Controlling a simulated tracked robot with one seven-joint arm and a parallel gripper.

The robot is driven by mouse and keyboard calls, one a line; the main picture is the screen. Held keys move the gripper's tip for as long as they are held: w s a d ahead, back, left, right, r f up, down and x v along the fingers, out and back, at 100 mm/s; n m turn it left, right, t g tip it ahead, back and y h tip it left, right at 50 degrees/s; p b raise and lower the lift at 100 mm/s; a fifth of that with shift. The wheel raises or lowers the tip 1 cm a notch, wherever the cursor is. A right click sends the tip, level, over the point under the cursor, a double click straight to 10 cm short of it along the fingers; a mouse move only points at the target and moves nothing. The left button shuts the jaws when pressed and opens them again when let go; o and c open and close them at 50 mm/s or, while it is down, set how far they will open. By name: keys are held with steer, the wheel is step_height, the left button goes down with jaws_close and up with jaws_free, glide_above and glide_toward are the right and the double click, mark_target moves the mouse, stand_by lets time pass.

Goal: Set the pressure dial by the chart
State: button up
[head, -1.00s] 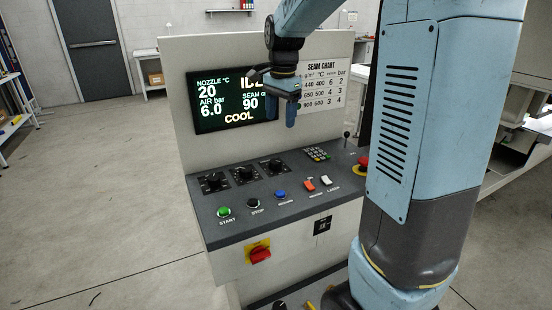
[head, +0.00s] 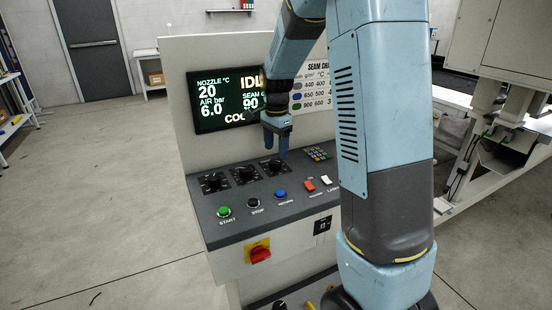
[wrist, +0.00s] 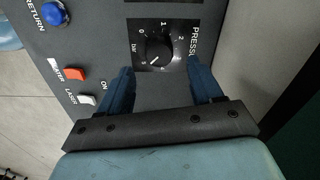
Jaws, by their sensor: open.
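The pressure dial (head: 274,166) is the rightmost of three black dials on the console. In the wrist view, its round black knob (wrist: 159,49) has a white mark pointing down-left, near the 5; a "bar" label is beside it. My gripper (head: 276,147) is open just above and behind this dial. In the wrist view, my gripper's fingers (wrist: 163,78) are spread and empty, with the knob beyond and between their tips, apparently untouched. The seam chart (head: 312,85) is on the upright panel; my arm hides its right-hand columns.
The screen (head: 225,102) shows nozzle 20, air 6.0 bar, seam 90 and COOL.

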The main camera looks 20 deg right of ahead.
mark_target(276, 161)
steer(key=shift+f, duration=2.25)
steer(key=shift+c, duration=0.4)
steer(key=c, duration=1)
